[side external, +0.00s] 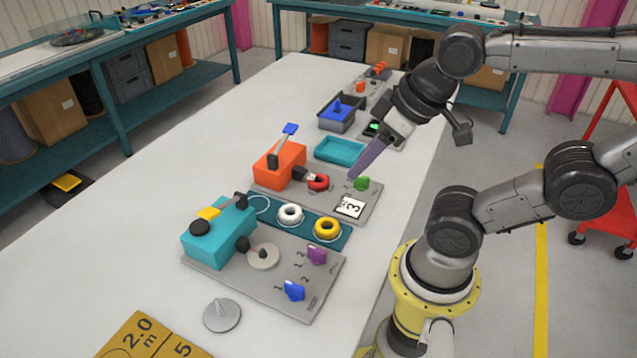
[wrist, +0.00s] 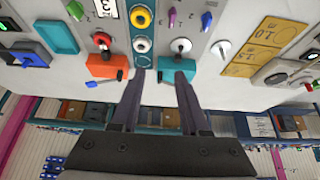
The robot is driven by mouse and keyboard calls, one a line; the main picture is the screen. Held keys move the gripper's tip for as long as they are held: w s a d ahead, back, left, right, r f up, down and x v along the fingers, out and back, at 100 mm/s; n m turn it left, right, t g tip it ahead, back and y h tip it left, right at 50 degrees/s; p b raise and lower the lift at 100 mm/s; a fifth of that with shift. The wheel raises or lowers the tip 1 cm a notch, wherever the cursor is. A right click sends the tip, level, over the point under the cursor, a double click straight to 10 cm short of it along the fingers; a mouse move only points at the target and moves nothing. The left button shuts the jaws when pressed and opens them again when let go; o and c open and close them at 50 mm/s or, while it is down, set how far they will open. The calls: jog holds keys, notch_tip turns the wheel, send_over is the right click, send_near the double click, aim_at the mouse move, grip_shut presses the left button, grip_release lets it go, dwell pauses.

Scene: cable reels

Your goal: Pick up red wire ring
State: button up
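The red wire ring (side external: 318,183) sits at the front of the orange machine (side external: 280,165), beside its dark spindle, on a grey panel. In the wrist view the red ring (wrist: 102,40) is at upper left, above the orange machine (wrist: 103,67). My gripper (side external: 356,172) hangs in the air to the right of the red ring in the side view, apart from it. In the wrist view my gripper (wrist: 158,78) has its two fingers spread with nothing between them. The height of the fingers above the panel is hard to tell.
A teal holder strip (side external: 262,217) carries a white ring (side external: 290,214), a yellow ring (side external: 327,228) and an empty ring outline. A teal machine (side external: 220,232) stands nearer the camera. A teal tray (side external: 340,151) and a green knob (side external: 362,183) are close to my gripper.

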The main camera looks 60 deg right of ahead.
jog(key=o, duration=0.8)
jog(key=w+d+r+n, duration=0.1)
jog(key=w+r+n, duration=0.3)
jog(key=w+n, duration=0.2)
jog(key=n+g, duration=0.1)
jog(key=g, duration=0.5)
send_over(319, 176)
jog(key=a, duration=0.1)
notch_tip(319, 176, down, 16)
jog(key=f, duration=1.2)
jog(key=shift+s+a+f, duration=0.15)
jog(key=shift+s+f, duration=0.15)
jog(key=shift+f, duration=0.05)
